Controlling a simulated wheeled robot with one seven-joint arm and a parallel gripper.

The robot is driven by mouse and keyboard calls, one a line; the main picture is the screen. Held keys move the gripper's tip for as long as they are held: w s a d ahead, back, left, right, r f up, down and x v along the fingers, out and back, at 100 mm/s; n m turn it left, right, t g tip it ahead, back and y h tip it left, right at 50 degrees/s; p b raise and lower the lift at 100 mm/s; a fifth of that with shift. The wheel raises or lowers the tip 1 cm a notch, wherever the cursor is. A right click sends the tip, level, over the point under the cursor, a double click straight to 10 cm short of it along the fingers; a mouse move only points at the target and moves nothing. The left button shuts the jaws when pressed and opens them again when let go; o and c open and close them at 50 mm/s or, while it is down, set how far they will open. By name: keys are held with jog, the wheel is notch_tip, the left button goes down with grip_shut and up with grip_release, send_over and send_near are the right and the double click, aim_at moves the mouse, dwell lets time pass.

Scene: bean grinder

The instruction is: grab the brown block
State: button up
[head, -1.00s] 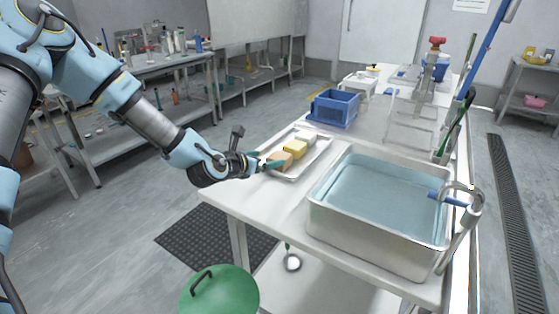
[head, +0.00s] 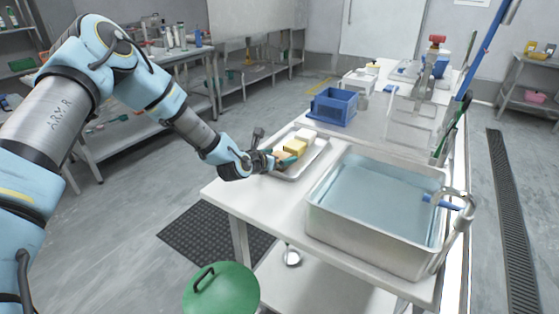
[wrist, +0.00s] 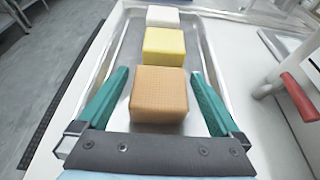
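The brown block (wrist: 159,93) lies on the metal tray (wrist: 112,38), nearest to me in a row. In the wrist view my gripper (wrist: 160,82) is open, with one teal finger on each side of the brown block. Gaps show between the fingers and the block, so they do not appear to touch it. In the head view my gripper (head: 279,160) is over the near end of the tray and largely hides the brown block.
A yellow block (wrist: 165,46) and a white block (wrist: 162,16) lie behind the brown one on the tray. A water-filled sink basin (head: 375,200) stands to the right, a blue crate (head: 334,107) farther back. A green-lidded bin (head: 222,290) stands below the table's front.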

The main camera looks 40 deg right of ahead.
jog(key=c, duration=1.3)
jog(key=shift+c, duration=0.2)
jog(key=shift+r, duration=0.1)
